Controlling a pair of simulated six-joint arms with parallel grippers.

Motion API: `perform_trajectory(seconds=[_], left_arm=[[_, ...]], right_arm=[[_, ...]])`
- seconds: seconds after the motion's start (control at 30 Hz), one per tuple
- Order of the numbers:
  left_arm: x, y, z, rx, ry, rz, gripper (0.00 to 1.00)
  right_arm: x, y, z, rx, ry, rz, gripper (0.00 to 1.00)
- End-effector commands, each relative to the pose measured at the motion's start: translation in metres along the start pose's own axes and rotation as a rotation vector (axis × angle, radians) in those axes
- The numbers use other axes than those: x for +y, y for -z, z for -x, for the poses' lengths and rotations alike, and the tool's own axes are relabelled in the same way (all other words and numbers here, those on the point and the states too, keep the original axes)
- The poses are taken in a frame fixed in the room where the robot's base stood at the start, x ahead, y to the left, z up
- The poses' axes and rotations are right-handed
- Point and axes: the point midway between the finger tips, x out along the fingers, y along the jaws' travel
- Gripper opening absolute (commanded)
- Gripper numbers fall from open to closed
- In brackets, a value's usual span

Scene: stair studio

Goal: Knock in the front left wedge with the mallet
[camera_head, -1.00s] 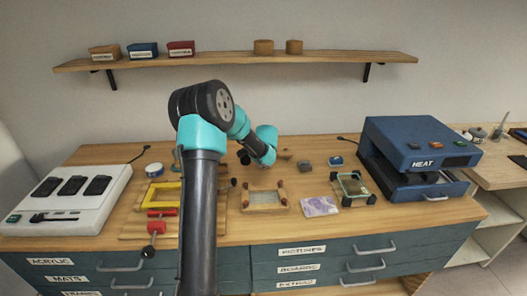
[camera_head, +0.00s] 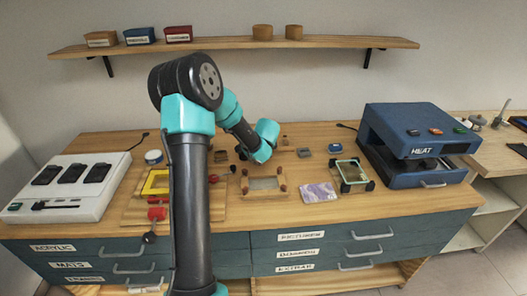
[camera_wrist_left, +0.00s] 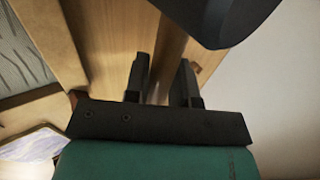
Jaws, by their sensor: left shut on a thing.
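The wooden frame (camera_head: 251,194) with a pale grey panel (camera_head: 264,183) lies on the bench, with dark red-brown wedges at its corners. The front left wedge (camera_head: 245,190) stands at its near left corner. My left gripper (camera_head: 242,153) is above and behind the frame's far left side, partly hidden by my wrist. In the left wrist view my left gripper (camera_wrist_left: 163,80) has its fingers close together, shut on what looks like a wooden handle. A large dark shape (camera_wrist_left: 225,18) beyond the fingers may be the mallet head. My right gripper is not in view.
A yellow frame (camera_head: 155,183) and a red clamp (camera_head: 157,213) lie left of the wooden frame. A purple picture card (camera_head: 318,192) and a dark-cornered frame (camera_head: 352,175) lie right. The blue heat press (camera_head: 415,140) stands far right, a white charger station (camera_head: 65,188) far left.

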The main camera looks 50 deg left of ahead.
Motion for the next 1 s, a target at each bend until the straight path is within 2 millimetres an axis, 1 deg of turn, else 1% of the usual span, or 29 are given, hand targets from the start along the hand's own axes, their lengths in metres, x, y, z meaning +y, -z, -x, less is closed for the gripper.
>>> perform_trajectory(seconds=[0.17, 0.37, 0.47, 0.63, 0.8, 0.9, 1.0], left_arm=[[-0.002, 0.0, 0.003, -0.012, 0.002, 0.02, 0.0], [-0.007, -0.004, 0.016, -0.084, 0.003, 0.127, 0.0], [-0.009, -0.008, 0.029, -0.152, 0.003, 0.231, 0.0], [-0.004, -0.02, 0.061, -0.308, 0.002, 0.466, 0.0], [0.015, -0.032, 0.098, -0.466, 0.001, 0.7, 0.0], [0.026, -0.037, 0.114, -0.531, 0.0, 0.798, 0.0], [0.033, -0.04, 0.124, -0.57, 0.0, 0.852, 0.0]], right_arm=[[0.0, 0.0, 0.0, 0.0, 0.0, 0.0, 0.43], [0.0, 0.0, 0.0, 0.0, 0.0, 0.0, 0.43], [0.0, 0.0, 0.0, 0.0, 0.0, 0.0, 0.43], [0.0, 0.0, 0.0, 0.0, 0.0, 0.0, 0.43], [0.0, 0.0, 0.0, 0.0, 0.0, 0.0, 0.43], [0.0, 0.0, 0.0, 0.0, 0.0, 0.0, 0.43], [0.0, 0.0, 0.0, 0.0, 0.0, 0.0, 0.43]])
